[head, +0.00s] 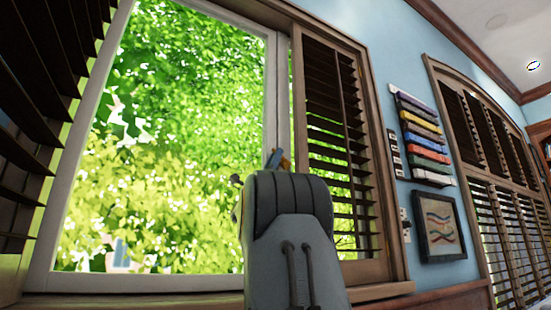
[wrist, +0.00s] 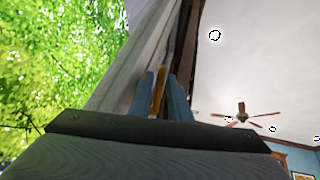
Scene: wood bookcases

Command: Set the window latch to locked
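The window (head: 60,225) has a white frame, and bright foliage fills its glass. A slim brass-yellow piece, which looks like the latch handle (wrist: 158,88), stands upright at the white frame's edge in the wrist view. My gripper (wrist: 160,98) has its two blue fingers on either side of this piece. Whether both fingers touch it I cannot tell. In the head view my arm hides most of this spot; only a bit of blue and orange at my gripper (head: 276,159) shows above it. The latch's base and its setting are hidden.
Dark louvred shutters stand at the left (head: 35,80) and right (head: 335,130) of the window. Further right on the blue wall are a rack of coloured bars (head: 423,140) and a framed picture (head: 439,224). A ceiling fan (wrist: 241,112) hangs far off.

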